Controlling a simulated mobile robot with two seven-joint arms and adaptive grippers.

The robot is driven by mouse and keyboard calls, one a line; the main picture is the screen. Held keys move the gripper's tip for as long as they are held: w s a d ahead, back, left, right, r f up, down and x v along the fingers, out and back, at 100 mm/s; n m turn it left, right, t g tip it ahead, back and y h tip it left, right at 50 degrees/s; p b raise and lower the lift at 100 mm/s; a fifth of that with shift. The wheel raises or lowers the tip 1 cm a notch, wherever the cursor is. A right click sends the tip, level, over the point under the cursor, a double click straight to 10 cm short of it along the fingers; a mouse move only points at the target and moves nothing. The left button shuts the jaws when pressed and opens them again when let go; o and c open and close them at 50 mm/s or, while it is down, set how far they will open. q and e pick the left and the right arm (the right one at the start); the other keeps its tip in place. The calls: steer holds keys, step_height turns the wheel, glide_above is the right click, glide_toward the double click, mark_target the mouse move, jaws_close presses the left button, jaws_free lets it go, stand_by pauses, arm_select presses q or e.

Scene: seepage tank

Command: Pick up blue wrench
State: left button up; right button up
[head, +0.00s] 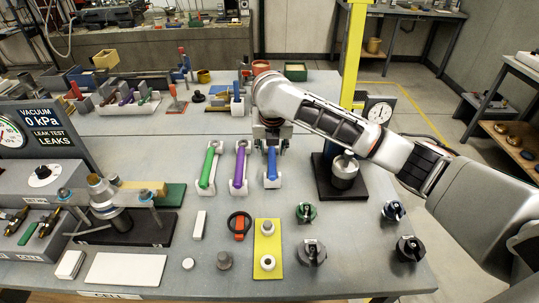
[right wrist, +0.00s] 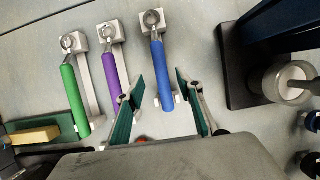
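The blue wrench (head: 271,168) lies in a white holder on the grey table, at the right end of a row with a green wrench (head: 208,167) and a purple wrench (head: 239,168). My right gripper (head: 270,148) is over the far end of the blue wrench and hides part of it. In the right wrist view, the blue handle (right wrist: 161,78) shows between the two open green-padded fingers (right wrist: 158,80), its ring end beyond them. The gripper is empty, and no contact shows. My left gripper is out of view.
A black-based gauge stand (head: 325,180) stands close to the right of the blue wrench. A yellow plate (head: 267,262) and dark knobs (head: 313,252) are nearer the front edge. A clamp fixture (head: 105,205) is at the left.

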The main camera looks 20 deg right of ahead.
mark_target(272, 157)
steer(key=shift+x, duration=0.8)
steer(key=x, duration=0.4)
steer(key=shift+w+d+f, duration=0.1)
steer(key=shift+f, duration=0.3)
jaws_close()
